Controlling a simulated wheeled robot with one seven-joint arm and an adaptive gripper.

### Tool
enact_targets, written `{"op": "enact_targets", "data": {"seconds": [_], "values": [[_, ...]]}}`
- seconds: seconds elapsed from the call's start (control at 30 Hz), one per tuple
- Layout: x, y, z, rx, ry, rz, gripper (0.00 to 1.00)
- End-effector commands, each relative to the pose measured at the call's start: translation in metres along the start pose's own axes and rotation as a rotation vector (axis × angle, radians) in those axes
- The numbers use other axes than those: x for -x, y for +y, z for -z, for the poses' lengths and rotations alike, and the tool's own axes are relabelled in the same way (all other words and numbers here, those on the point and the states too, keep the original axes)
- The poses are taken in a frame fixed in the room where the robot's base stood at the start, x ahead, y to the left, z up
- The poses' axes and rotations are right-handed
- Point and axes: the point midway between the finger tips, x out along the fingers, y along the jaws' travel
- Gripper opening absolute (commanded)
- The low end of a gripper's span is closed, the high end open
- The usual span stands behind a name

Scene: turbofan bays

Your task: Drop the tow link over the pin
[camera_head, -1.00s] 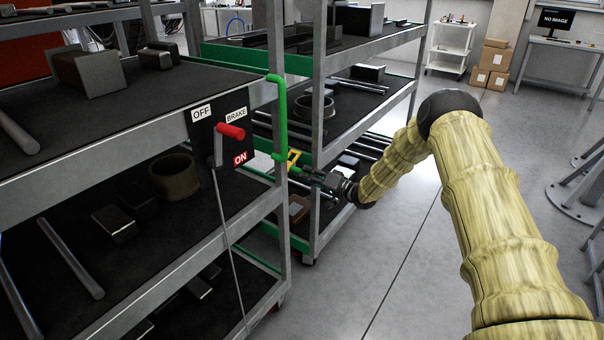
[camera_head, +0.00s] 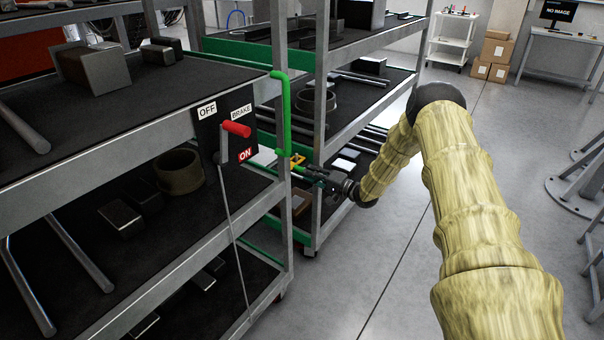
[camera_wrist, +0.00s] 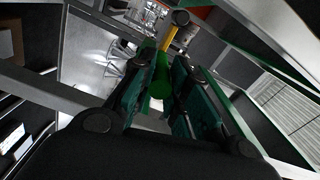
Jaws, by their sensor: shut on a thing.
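A green bent bar (camera_head: 285,112) hangs at the near cart's right corner post, its lower end beside my gripper. A small yellow piece (camera_head: 296,158) shows at the gripper's tip; I take it as part of the tow link. My gripper (camera_head: 305,168) is low between the two carts, at the end of my outstretched arm. I cannot make out the pin for certain.
The near shelf cart (camera_head: 160,132) carries a brake crank with a red handle (camera_head: 236,129) on an OFF/ON panel. A second shelf cart (camera_head: 323,90) stands just behind the gripper, its post close by.

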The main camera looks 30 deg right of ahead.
Motion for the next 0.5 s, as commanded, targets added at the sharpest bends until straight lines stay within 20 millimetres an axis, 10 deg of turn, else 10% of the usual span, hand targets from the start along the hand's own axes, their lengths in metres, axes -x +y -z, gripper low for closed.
{"op": "enact_targets", "data": {"seconds": [0.4, 0.5], "values": [[0.0001, -0.0022, 0.0027, -0.007, 0.005, 0.005, 0.00], [0.0000, -0.0021, 0.0024, -0.007, 0.005, 0.005, 0.31]]}}
